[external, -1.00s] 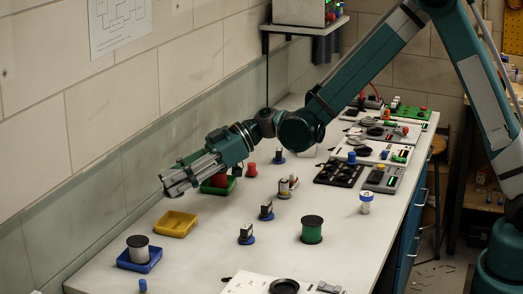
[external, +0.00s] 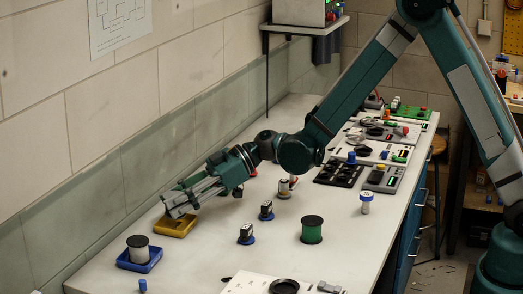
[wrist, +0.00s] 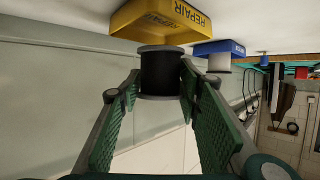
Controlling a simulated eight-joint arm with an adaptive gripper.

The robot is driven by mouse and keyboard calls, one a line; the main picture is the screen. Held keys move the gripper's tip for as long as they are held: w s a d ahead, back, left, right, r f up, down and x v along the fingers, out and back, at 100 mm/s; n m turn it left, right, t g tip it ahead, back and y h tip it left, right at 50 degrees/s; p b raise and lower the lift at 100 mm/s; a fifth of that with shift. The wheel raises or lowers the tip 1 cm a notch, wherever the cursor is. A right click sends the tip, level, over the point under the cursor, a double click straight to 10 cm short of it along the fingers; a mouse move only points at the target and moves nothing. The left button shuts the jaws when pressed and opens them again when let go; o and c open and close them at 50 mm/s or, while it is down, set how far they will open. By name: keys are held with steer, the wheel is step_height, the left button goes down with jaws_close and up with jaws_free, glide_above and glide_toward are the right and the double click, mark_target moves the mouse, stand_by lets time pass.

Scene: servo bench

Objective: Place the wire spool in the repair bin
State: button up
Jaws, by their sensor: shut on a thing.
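My gripper (external: 180,203) is shut on a black wire spool (wrist: 161,72), which sits between the fingertips in the wrist view. The spool is hard to make out in the external view. The yellow repair bin (external: 175,230) stands on the bench beside the wall, and my fingers are just over its back part in that view. In the wrist view the bin (wrist: 150,22), marked REPAIR, shows close beyond the spool. I cannot tell whether the spool touches the bin.
A blue bin (external: 139,262) holding a white spool (external: 138,248) stands at the near left. Boards and parts crowd the back of the bench. The bench middle has free room.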

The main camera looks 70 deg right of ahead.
steer(key=shift+f+b, duration=0.4)
steer(key=shift+f, duration=1.35)
steer(key=shift+f, duration=0.1)
steer(key=o, duration=0.7)
steer(key=shift+c, duration=0.2)
steer(key=p+v, duration=0.2)
steer(key=v, duration=1)
